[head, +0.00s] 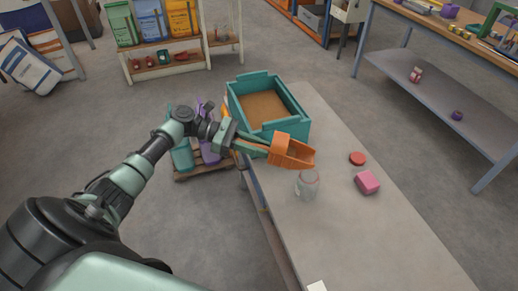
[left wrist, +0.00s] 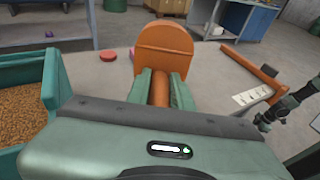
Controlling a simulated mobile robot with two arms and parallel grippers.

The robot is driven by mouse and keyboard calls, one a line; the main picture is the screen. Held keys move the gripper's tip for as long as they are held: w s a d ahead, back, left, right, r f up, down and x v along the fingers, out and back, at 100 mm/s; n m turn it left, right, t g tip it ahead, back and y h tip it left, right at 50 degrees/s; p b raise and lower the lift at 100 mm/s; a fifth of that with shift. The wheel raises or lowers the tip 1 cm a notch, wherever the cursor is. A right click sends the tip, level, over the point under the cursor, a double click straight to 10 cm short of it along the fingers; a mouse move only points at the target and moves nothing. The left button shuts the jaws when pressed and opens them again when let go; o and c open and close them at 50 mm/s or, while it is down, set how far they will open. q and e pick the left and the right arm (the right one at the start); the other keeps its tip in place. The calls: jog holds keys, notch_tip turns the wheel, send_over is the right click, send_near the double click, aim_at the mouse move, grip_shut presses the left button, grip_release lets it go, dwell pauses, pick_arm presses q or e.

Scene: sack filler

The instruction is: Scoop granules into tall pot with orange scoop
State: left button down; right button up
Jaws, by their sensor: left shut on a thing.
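My left gripper (head: 262,146) is shut on the handle of the orange scoop (head: 291,152). It holds the scoop above the table, just off the near corner of the teal bin (head: 304,125). In the left wrist view, the scoop's back (left wrist: 163,42) faces me, so its inside is hidden there. I cannot tell whether it carries granules. Brown granules (left wrist: 22,115) lie in the bin. A clear tall pot (head: 307,185) stands on the table, just below the scoop in the head view. I cannot make out any granules in it.
A red disc (head: 357,158) and a pink block (head: 367,182) lie on the grey table (head: 400,250), right of the pot. In the left wrist view, an orange bar (left wrist: 265,76), a white card (left wrist: 250,96) and part of my other arm show right. The near table is mostly clear.

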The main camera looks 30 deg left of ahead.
pick_arm(q)
jog(key=shift+r+p, duration=0.3)
jog(key=shift+w+d+r+y+p, duration=0.15)
jog(key=shift+r+y+p, duration=0.3)
jog(key=shift+p, duration=0.4)
jog(key=shift+w+d+r+g+y+p, duration=0.2)
jog(key=shift+r+y+p, duration=0.35)
jog(key=shift+p, duration=0.4)
jog(key=shift+s+d+r+g+y+p, duration=0.15)
jog(key=shift+r+g+y+p, duration=0.15)
jog(key=shift+r+p, duration=0.55)
jog(key=shift+w+d+r+g+y+p, duration=0.15)
jog(key=shift+r+y+p, duration=0.3)
jog(key=shift+p, duration=0.65)
jog(key=shift+w+d+r+g+y+p, duration=0.15)
jog(key=shift+d+r+g+y+p, duration=0.15)
jog(key=shift+d+r+y+p, duration=0.35)
jog(key=shift+w+d+r+g+y+p, duration=0.15)
jog(key=shift+d+r+g+y+p, duration=0.2)
jog(key=shift+p, duration=0.45)
jog(key=shift+w+d+r+g+y+p, duration=0.2)
jog(key=shift+d+r+y+p, duration=0.35)
jog(key=shift+p, duration=0.7)
jog(key=shift+w+d+r+g+y+p, duration=0.1)
jog(key=shift+w+d+r+y+p, duration=0.25)
jog(key=shift+y+p, duration=0.6)
